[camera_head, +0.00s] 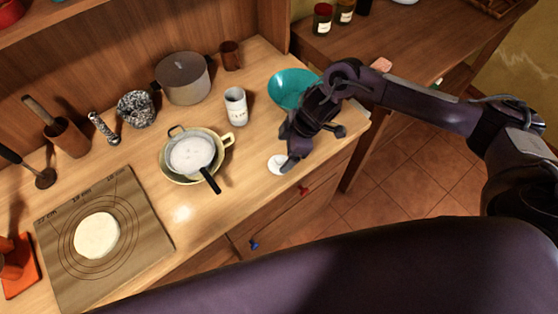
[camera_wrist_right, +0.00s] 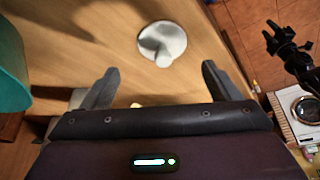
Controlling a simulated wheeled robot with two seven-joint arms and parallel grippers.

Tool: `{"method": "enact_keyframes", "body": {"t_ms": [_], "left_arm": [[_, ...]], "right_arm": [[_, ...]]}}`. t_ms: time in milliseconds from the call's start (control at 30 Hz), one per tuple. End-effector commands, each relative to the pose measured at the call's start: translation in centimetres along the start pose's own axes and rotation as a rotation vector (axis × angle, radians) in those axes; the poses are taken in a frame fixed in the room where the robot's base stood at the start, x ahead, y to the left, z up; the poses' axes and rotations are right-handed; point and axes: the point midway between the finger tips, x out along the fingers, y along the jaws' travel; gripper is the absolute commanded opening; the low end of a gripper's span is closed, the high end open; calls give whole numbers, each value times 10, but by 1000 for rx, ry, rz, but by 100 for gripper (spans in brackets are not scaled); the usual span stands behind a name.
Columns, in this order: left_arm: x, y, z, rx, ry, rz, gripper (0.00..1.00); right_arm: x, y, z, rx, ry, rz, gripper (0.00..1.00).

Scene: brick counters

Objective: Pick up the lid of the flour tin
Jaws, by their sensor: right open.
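The lid (camera_head: 277,164) is a small white disc lying flat on the wooden counter near its front edge. In the right wrist view the lid (camera_wrist_right: 176,38) shows a raised knob and lies beyond the fingertips, roughly centred between them. The white tin with dark lettering (camera_head: 236,107) stands upright and apart, behind and left of the lid. My right gripper (camera_head: 308,150) is open, close by the lid on its right side in the head view. My left gripper is not in view.
A teal bowl (camera_head: 287,86) stands just behind my right gripper. A pastry mat (camera_head: 140,215) lies further left. The counter between colander and lid is clear.

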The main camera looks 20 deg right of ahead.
Motion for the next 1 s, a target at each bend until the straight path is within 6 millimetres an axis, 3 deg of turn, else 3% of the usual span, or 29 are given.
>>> {"method": "enact_keyframes", "body": {"t_ms": [167,300,600,933,1000], "left_arm": [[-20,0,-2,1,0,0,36],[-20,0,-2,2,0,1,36],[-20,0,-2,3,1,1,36],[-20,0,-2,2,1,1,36],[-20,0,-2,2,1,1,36]], "right_arm": [[23,-6,-2,0,-2,-2,83],[42,-5,-2,-1,0,0,83],[47,-4,-1,-1,1,3,82],[47,-4,-1,-1,1,3,39],[46,-4,-1,-1,1,3,36]]}}
